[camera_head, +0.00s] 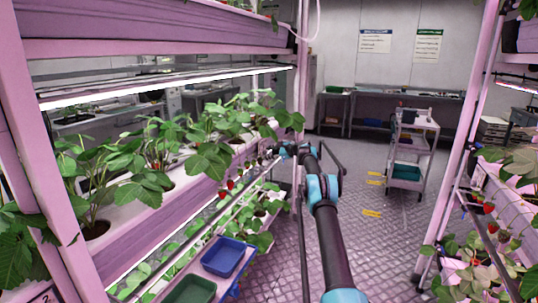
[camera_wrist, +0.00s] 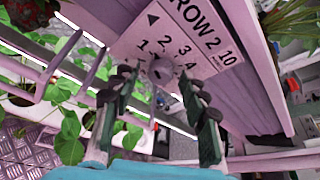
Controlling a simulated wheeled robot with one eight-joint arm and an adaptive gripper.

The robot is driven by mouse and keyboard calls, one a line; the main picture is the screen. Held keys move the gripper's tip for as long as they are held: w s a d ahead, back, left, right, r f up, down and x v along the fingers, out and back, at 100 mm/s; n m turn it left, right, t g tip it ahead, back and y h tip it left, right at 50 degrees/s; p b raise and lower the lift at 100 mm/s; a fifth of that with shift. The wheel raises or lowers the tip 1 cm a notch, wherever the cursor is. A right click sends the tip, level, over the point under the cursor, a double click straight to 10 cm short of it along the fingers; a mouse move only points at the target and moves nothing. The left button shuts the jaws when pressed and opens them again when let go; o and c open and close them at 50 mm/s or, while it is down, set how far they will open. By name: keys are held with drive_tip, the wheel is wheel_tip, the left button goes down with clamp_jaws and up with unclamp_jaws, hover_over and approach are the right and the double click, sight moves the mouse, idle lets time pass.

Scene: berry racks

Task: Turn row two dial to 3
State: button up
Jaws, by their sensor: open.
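A pale panel (camera_wrist: 202,58) marked "ROW 2" fills the upper middle of the wrist view. Under its lettering, the small grey dial (camera_wrist: 160,72) has the numbers 1, 2, 3 and 4 around it. Its pointer setting is too small to tell. My gripper (camera_wrist: 156,78) is open, with one dark-padded finger on each side of the dial. I cannot tell whether either finger touches it. In the head view my gripper (camera_head: 281,151) is small and partly hidden at the far end of the left rack. The dial cannot be made out there.
The left rack (camera_head: 140,222) carries strawberry plants (camera_head: 150,165) beside my arm. A blue bin (camera_head: 225,256) and a green bin (camera_head: 190,290) sit low on it. A trolley (camera_head: 412,150) stands further back. The aisle floor (camera_head: 385,235) is clear, with another rack at right.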

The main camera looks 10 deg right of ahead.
drive_tip(key=v, duration=1.2)
